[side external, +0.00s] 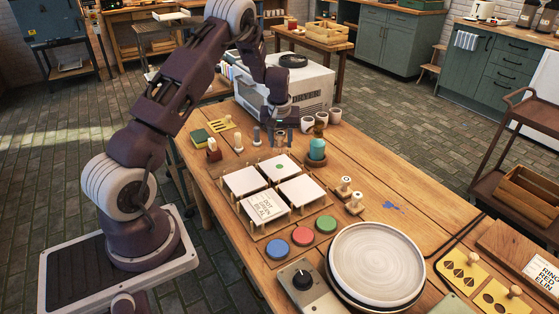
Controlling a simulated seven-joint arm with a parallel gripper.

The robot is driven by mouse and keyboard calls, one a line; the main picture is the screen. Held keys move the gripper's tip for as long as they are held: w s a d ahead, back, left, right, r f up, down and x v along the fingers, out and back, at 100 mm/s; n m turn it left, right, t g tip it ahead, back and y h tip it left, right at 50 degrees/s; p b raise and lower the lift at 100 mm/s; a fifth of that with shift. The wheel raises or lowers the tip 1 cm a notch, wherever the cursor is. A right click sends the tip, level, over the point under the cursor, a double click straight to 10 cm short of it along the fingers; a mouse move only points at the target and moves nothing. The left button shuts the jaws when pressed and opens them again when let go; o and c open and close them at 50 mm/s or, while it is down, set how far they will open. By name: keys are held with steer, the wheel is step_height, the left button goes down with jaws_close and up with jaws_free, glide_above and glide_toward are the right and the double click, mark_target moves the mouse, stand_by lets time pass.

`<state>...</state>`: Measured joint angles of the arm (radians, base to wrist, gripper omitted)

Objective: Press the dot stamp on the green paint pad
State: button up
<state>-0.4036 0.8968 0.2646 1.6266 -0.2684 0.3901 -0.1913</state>
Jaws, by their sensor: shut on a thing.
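The green paint pad (325,224) is a round green disc on the table, at the right end of a row with the red pad (302,236) and the blue pad (277,249). My gripper (280,138) is at the back of the table, well away from the green pad. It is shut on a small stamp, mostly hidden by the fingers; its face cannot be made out. Other small upright pieces (238,142) stand left of it. Two wooden-handled stamps (353,203) stand right of the cards. I cannot tell which one is the dot stamp.
White cards (243,181) on low stands, one with a green dot and one with printed words, lie between my gripper and the pads. A turquoise jar (317,148) stands right of my gripper. A large pale plate (375,262) and a knob box (303,287) are in front.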

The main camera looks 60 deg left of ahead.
mark_target(331, 219)
steer(key=d+m, duration=0.1)
steer(key=d, duration=0.3)
steer(key=w+d+f+m, duration=0.1)
steer(key=d+m, duration=0.1)
steer(key=d, duration=0.2)
steer(key=d+m, duration=0.1)
steer(key=d, duration=0.4)
steer(key=shift+w+d+f+t+h, duration=0.1)
steer(key=shift+w+f+t+h, duration=0.2)
steer(key=shift+h, duration=0.1)
steer(key=s+d+m+h, duration=0.1)
steer(key=d+m, duration=0.4)
steer(key=d, duration=0.7)
steer(key=shift+s+d+f+t, duration=0.35)
steer(key=shift+f+t, duration=0.05)
steer(key=shift+f, duration=2.95)
steer(key=shift+f, duration=0.6)
step_height(331, 219, up, 7)
steer(key=shift+r, duration=0.1)
